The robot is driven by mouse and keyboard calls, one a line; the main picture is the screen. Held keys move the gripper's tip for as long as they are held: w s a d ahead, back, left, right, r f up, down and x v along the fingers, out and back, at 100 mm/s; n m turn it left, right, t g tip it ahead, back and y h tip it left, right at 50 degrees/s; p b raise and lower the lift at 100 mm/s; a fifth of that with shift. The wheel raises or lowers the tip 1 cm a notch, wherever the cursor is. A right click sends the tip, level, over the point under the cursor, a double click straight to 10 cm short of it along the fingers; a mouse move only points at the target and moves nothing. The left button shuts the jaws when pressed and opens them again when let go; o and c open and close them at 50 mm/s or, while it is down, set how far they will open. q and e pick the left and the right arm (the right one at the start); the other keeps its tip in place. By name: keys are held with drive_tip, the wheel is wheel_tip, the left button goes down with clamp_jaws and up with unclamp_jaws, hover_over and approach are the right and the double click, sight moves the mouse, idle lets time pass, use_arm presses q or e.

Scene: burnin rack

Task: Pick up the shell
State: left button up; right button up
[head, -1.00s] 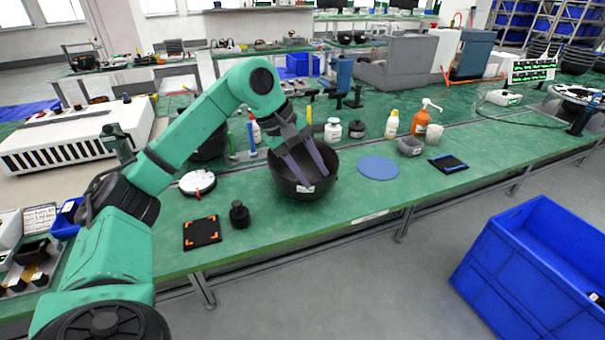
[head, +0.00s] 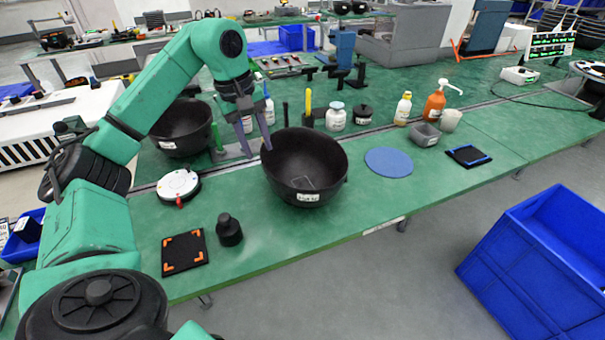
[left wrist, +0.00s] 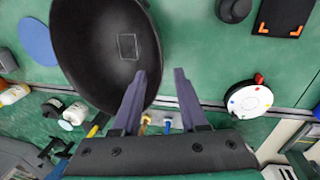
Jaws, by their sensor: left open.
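The shell, a large black bowl (head: 304,165) with a white label on its front, stands open side up on the green bench. It also shows in the left wrist view (left wrist: 100,55), with a pale rectangle outlined inside it. My left gripper (head: 256,150) is open and empty. Its fingers are above and beside the shell's left rim in the head view; in the left wrist view one fingertip (left wrist: 160,72) overlaps the shell's edge, and I cannot tell whether they touch. A second black bowl (head: 180,130) stands behind, to the left. My right gripper is not in view.
A round white device (head: 178,186), a black pad with orange corners (head: 184,253) and a black knob-like weight (head: 229,230) lie left of the shell. A blue disc (head: 388,162) lies to its right. Bottles stand behind. A blue crate (head: 540,265) is at the right.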

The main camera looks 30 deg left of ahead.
sight(265, 166)
use_arm(q)
drive_tip(key=f, duration=0.3)
drive_tip(key=w+f, duration=0.1)
drive_tip(key=f, duration=0.5)
drive_tip(key=shift+w+d+f, duration=0.1)
drive_tip(key=shift+w+d, duration=0.1)
drive_tip(key=shift+d, duration=0.15)
clamp_jaws()
idle(0.7)
